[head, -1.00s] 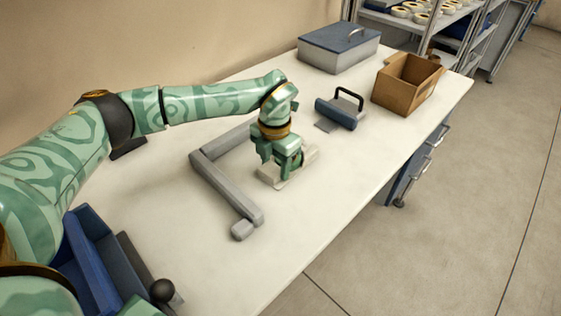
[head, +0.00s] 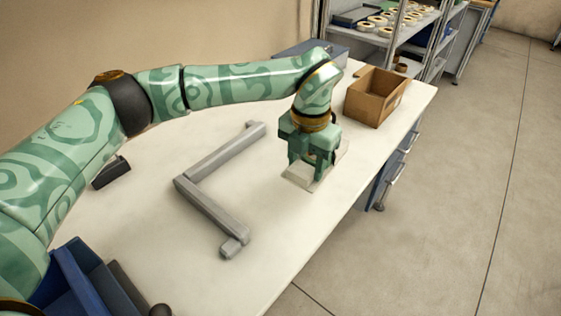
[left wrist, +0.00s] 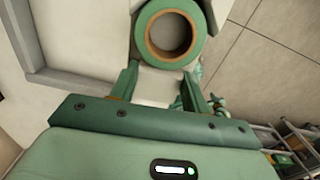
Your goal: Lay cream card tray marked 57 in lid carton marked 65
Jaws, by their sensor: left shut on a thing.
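My left gripper (head: 313,165) is shut on the cream card tray (head: 298,176), which is partly hidden beneath the fingers. The tray is over the right part of the table; I cannot tell whether it touches the top. In the left wrist view, the cream tray (left wrist: 155,86) shows between the fingers of my left gripper (left wrist: 162,82). A green tape reel (left wrist: 141,38) with a brown core appears on or beside it. An open brown carton (head: 373,103) stands beyond the gripper, up and to the right. No numbers are legible. My right gripper is out of view.
A grey U-shaped frame (head: 213,207) lies on the white table (head: 270,235), left of the tray. A blue-lidded box (head: 292,49) is partly behind my arm. Blue bins (head: 85,275) are at lower left. A rack (head: 383,42) with reels stands behind.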

